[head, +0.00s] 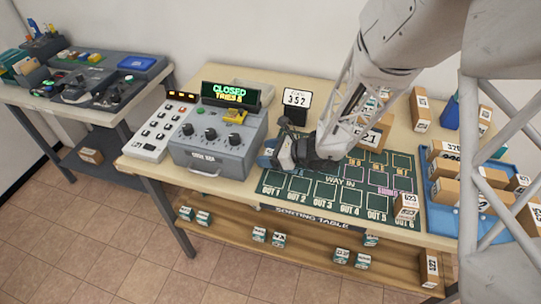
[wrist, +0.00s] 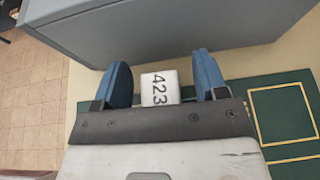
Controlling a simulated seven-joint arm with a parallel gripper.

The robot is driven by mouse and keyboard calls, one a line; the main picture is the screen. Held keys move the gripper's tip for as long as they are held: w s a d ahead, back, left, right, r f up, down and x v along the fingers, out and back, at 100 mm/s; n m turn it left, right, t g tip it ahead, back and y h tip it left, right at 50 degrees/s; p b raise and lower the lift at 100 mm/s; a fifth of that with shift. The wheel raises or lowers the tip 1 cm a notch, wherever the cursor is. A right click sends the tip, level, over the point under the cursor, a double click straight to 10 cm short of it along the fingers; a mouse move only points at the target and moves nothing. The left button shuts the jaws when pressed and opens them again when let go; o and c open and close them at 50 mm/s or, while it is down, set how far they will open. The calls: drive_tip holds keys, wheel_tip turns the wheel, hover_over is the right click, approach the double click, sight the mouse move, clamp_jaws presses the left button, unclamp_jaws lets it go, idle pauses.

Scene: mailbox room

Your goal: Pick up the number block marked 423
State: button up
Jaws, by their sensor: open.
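The number block marked 423 (wrist: 160,88) is a small white-topped block between the two blue fingers of my gripper (wrist: 162,70) in the wrist view. Gaps show on both sides of the block, so the fingers are open around it without visible contact. In the head view my gripper (head: 268,157) is low at the left end of the green sorting mat (head: 300,205), just right of the grey box. I cannot make out the 423 block there; the gripper appears to hide it.
The grey box with knobs (head: 215,155) stands close to the gripper and carries a sign reading CLOSED. Brown boxes and a blue tray (head: 440,218) are at the right. Another numbered block (head: 407,205) sits on the mat's right part.

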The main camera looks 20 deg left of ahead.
drive_tip(key=c, duration=1)
drive_tip(key=shift+r, duration=0.1)
drive_tip(key=shift+r, duration=1.65)
drive_tip(key=s+d, duration=0.3)
drive_tip(key=s, duration=0.1)
drive_tip(key=s+d+r, duration=0.1)
drive_tip(key=s+d, duration=0.2)
drive_tip(key=s, duration=0.1)
drive_tip(key=s+d, duration=0.3)
drive_tip(key=s, duration=0.2)
drive_tip(key=shift+s+r, duration=0.1)
drive_tip(key=shift+r, duration=0.15)
